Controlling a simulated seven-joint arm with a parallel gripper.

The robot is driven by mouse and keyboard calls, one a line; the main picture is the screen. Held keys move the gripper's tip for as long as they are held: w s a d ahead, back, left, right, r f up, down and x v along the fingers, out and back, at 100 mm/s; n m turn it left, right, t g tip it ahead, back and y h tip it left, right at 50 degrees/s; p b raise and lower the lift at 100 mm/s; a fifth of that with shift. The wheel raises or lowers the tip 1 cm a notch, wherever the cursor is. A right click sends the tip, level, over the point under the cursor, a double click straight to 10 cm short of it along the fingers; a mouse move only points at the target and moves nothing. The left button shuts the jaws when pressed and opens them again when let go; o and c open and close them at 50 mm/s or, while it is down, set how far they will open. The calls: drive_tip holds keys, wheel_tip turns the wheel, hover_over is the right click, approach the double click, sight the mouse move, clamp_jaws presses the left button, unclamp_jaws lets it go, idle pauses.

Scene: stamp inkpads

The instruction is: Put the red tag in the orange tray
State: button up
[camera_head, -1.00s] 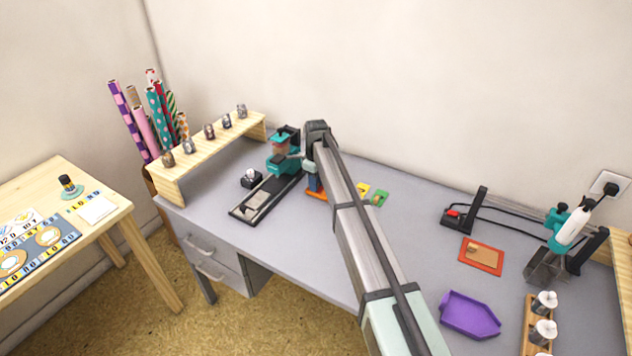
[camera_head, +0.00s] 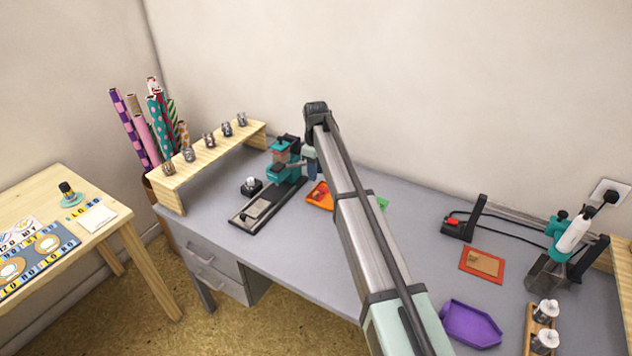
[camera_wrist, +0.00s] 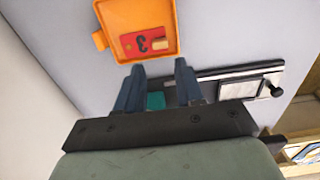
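The orange tray (camera_wrist: 138,12) is near the top of the wrist view; in the head view it lies on the grey desk (camera_head: 312,201), partly behind my arm. The red tag (camera_wrist: 130,40), marked with a dark 3 and bearing a tan block-like grip (camera_wrist: 161,44), lies inside the tray near its lower edge in the wrist view. It shows as a small red patch in the head view (camera_head: 318,194). My gripper (camera_wrist: 160,72) is open, with nothing between its fingers. It hangs above the desk, apart from the tag; in the head view its fingers are small (camera_head: 312,171).
A teal stamping press on a black base (camera_head: 265,205) stands left of the tray. A green piece (camera_head: 382,203) shows right of my arm. Farther right are a red-orange mat (camera_head: 482,264) and a purple tray (camera_head: 470,322). The desk between has free room.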

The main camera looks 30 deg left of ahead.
drive_tip(key=shift+r, duration=1.75)
